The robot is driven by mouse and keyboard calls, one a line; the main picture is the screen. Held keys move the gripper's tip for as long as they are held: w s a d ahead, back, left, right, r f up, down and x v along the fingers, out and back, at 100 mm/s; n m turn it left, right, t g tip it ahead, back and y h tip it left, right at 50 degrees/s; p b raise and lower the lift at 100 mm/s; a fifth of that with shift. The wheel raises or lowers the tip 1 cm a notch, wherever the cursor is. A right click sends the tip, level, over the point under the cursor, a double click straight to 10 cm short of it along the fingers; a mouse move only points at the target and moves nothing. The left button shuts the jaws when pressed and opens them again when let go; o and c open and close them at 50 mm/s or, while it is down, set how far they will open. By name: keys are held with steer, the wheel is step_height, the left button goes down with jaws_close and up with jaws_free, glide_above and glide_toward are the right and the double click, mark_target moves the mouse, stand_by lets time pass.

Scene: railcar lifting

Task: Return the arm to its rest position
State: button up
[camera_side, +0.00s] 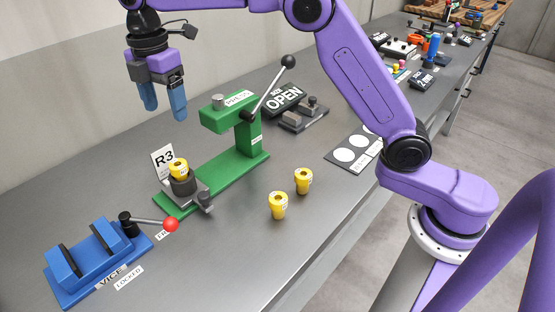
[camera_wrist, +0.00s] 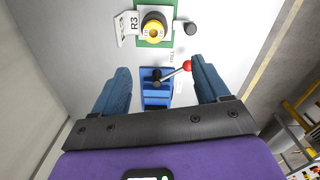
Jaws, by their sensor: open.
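My gripper (camera_side: 162,101) is open and empty, hanging above the left part of the bench with its blue fingers pointing down. In the wrist view my gripper (camera_wrist: 160,88) has its two blue fingers wide apart, with nothing between them; the blue vice shows well below. My purple arm reaches in from the right side of the side view.
A green press (camera_side: 236,130) holds a yellow piece (camera_side: 178,168) in a grey holder beside an R3 sign (camera_side: 164,160). A blue vice (camera_side: 97,260) with a red-knobbed lever stands front left. Two yellow pieces (camera_side: 278,206) (camera_side: 303,181) stand on the grey bench (camera_side: 235,255).

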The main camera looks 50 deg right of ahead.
steer(key=s+d+f+m, duration=0.2)
steer(key=s+d, duration=0.4)
steer(key=s, duration=0.6)
steer(key=s+d+f+m, duration=0.3)
steer(key=s+d, duration=0.4)
steer(key=s, duration=0.5)
steer(key=s+d+f+m, duration=0.3)
steer(key=s+d, duration=0.3)
steer(key=s, duration=0.6)
steer(key=shift+s+d+f, duration=0.2)
steer(key=shift+d+f, duration=0.15)
